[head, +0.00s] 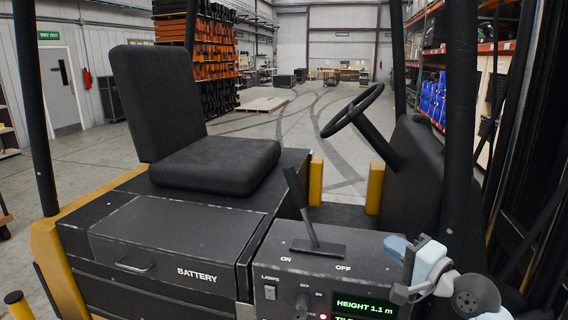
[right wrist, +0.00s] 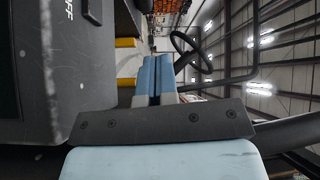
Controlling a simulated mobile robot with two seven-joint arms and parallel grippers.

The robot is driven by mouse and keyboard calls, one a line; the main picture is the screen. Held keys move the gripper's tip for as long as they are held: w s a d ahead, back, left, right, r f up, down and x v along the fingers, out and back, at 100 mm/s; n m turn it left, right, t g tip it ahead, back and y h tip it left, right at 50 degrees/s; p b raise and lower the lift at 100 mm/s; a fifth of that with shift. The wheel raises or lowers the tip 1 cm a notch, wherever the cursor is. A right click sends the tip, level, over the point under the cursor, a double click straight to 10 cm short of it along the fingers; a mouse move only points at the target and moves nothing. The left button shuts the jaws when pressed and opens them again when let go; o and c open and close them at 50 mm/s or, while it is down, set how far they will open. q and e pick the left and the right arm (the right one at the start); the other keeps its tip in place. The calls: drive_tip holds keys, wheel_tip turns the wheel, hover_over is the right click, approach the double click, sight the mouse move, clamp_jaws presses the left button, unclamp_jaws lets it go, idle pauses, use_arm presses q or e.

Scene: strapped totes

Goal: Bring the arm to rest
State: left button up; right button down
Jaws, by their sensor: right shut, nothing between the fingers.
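My right gripper (head: 392,245) is at the lower right of the head view, by the right edge of the control panel (head: 330,262). Its pale blue fingers are together with nothing between them. The closed fingers also show in the right wrist view (right wrist: 156,78), beyond a dark screwed plate. The black lever (head: 303,215) on the panel stands apart from the gripper, to its left, between the ON and OFF marks. The lit display (head: 363,308) reads HEIGHT 1.1 m; its lower line is cut off. My left gripper is not in view.
A black seat (head: 217,163) and a BATTERY box (head: 175,250) are at left. The steering wheel (head: 352,110) rises behind the panel, and a dark post (head: 459,130) stands close behind my right arm. Open warehouse floor (head: 290,125) and racks lie beyond.

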drive_tip(key=s+a+f+n+g+h, duration=0.15)
drive_tip(key=s+f, duration=0.25)
drive_tip(key=f, duration=0.4)
drive_tip(key=s+f+n+h, duration=0.1)
drive_tip(key=s+f+n, duration=0.15)
drive_tip(key=f, duration=0.55)
drive_tip(key=s+f+n+g+h, duration=0.15)
drive_tip(key=s+f, duration=0.25)
drive_tip(key=f, duration=0.4)
drive_tip(key=s+a+f+n+g+h+p, duration=0.1)
drive_tip(key=s+a+f+n+h, duration=0.1)
drive_tip(key=s+f+n, duration=0.5)
drive_tip(key=s+f, duration=0.6)
drive_tip(key=s, duration=0.4)
drive_tip(key=shift+s+a, duration=0.3)
drive_tip(key=shift+a, duration=0.1)
